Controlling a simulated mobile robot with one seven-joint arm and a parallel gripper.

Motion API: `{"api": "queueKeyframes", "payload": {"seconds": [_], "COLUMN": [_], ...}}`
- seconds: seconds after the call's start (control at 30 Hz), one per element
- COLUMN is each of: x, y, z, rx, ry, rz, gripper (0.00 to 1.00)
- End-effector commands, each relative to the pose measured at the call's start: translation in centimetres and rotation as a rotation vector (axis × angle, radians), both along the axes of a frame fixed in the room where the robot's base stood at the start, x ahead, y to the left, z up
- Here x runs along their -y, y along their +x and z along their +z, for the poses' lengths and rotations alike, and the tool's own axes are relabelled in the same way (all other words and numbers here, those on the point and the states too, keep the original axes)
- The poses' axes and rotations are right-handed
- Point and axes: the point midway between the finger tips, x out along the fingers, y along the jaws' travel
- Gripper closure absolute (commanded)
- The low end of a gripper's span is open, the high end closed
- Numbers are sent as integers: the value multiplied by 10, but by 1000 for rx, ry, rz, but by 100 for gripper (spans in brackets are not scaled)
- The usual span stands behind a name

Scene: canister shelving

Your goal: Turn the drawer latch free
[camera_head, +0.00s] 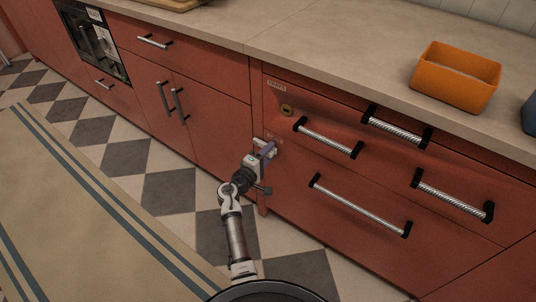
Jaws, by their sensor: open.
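A small round brass-coloured fitting (287,109), which looks like the latch, sits at the left end of the upper drawer front (330,115), below a small pale label (277,86). Its turn position is too small to read. My gripper (266,149) is open at the left edge of the red drawer unit, below and left of the brass fitting and apart from it. A purple piece shows at the fingertips; I cannot tell whether it is part of my gripper or of the cabinet. The gripper hides the cabinet front behind it.
Bar handles stick out from the drawers, the nearest being the upper left one (328,138), right of my gripper; a long one (360,205) is lower. An orange bin (457,77) stands on the counter (330,50). The checkered floor (170,190) is clear, with a striped rug (80,220) at left.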

Motion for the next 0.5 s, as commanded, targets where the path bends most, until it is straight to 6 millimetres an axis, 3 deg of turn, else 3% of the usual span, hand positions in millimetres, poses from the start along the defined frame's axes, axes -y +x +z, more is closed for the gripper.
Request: {"api": "queueKeyframes", "payload": {"seconds": [0.23,0.5], "x": [0,0], "y": [0,0], "z": [0,0], "rx": [0,0], "ry": [0,0], "rz": [0,0], "gripper": [60,95]}}
